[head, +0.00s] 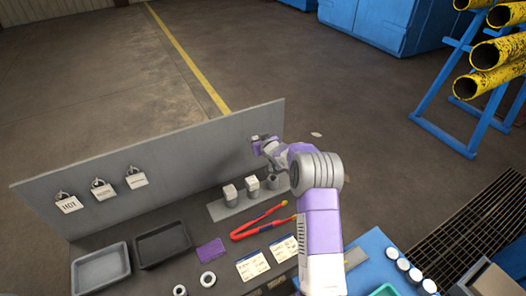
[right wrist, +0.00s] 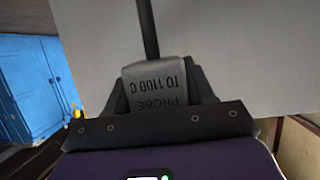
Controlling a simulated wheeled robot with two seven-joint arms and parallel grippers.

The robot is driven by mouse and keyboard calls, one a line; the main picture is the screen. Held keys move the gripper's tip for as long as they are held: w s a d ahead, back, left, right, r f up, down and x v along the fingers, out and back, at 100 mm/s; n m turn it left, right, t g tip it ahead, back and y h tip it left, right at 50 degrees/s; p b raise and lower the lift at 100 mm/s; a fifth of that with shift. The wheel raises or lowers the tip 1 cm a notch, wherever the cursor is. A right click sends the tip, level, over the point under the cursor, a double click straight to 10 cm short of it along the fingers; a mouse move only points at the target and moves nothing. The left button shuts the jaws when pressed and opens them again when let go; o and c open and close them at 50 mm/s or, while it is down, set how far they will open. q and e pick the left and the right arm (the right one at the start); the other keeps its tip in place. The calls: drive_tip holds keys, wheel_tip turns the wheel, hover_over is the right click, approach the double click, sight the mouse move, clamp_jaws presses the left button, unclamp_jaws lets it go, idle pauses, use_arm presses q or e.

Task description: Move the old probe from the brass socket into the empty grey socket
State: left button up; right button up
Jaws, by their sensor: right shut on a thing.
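My right gripper (head: 262,146) is shut on a grey probe, up in front of the grey back panel. In the right wrist view the probe's head (right wrist: 158,88) sits between the fingers, with upside-down print reading PROBE TO 1100 C and a dark rod running up from it. A grey strip (head: 218,212) on the bench carries a row of sockets. Pale blocks stand in the left socket (head: 231,200) and the middle one (head: 252,193). The right socket (head: 272,183), below my gripper, shows no block. I cannot tell which socket is brass. My left gripper is out of view.
The upright panel (head: 200,150) stands behind the sockets, with padlocks hung at left. Red tongs (head: 262,222), white tags (head: 252,267), a purple pad (head: 211,249) and two trays (head: 100,270) lie on the bench. A blue surface (head: 372,250) is at right.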

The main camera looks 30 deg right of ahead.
drive_tip(key=y, duration=0.1)
hover_over(271, 176)
drive_tip(key=shift+n, duration=0.4)
wheel_tip(271, 176, down, 10)
drive_tip(key=shift+r, duration=0.2)
drive_tip(key=shift+w+f+b, duration=0.1)
drive_tip(key=shift+f+b, duration=1.45)
drive_tip(key=shift+f, duration=1.3)
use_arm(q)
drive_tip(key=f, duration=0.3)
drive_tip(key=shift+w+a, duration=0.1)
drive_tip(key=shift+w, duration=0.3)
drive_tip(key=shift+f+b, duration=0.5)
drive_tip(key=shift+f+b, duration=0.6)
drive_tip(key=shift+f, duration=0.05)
use_arm(e)
drive_tip(key=shift+f, duration=0.6)
drive_tip(key=o, duration=0.9)
drive_tip(key=shift+c, duration=0.2)
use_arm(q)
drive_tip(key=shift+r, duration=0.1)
use_arm(e)
drive_tip(key=shift+s+r, duration=0.1)
drive_tip(key=shift+s, duration=0.1)
